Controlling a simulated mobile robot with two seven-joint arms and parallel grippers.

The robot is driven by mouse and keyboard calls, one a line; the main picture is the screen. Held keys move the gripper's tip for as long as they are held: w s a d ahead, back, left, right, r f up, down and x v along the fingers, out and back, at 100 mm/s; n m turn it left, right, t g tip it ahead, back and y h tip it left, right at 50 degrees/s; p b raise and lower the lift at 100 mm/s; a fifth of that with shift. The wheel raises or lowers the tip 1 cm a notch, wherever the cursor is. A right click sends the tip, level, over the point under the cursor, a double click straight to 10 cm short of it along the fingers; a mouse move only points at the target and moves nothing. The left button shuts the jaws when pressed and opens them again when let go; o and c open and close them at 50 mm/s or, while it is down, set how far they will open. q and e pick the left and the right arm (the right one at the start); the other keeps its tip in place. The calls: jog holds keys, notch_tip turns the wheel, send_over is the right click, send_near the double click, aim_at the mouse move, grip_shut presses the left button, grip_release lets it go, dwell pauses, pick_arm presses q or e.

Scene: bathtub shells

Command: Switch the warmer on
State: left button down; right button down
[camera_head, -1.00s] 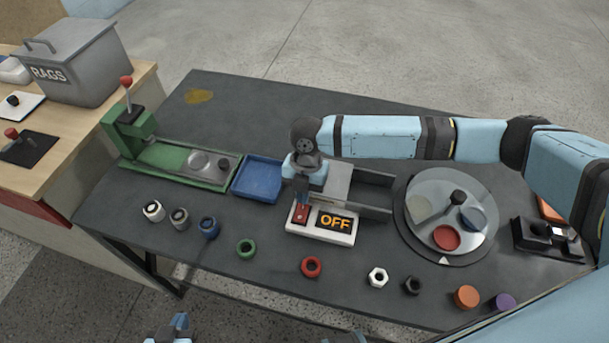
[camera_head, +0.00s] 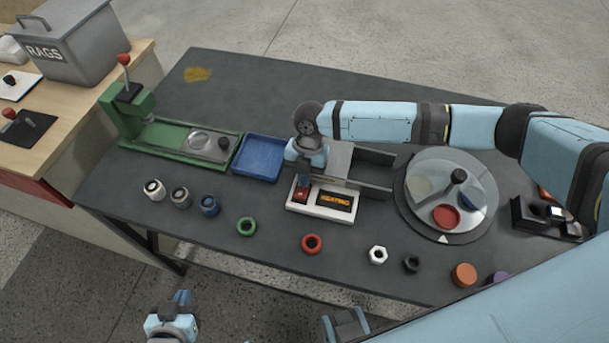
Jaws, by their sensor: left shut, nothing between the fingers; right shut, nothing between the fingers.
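The warmer control is a white box (camera_head: 320,211) at the middle of the dark table, with a red switch (camera_head: 299,198) on its left and a display (camera_head: 335,200) on its right. The display shows small orange letters that read HEATING. A grey metal housing (camera_head: 338,160) stands just behind it. My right gripper (camera_head: 303,182) points down at the switch, shut and empty; its tips partly hide the switch, and I cannot tell whether they touch it. My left gripper (camera_head: 181,298) is shut and empty at the bottom edge, in front of the table.
A blue tray (camera_head: 259,158) and a green press (camera_head: 170,140) stand to the left. A round turntable (camera_head: 423,175) with coloured discs is to the right.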

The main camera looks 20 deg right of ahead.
jog(key=shift+r, duration=0.1)
jog(key=shift+r+p, duration=0.75)
jog(key=shift+p, duration=0.05)
jog(key=v, duration=1.3)
jog(key=shift+r+b, duration=0.35)
jog(key=shift+b, duration=0.1)
jog(key=shift+w, duration=0.15)
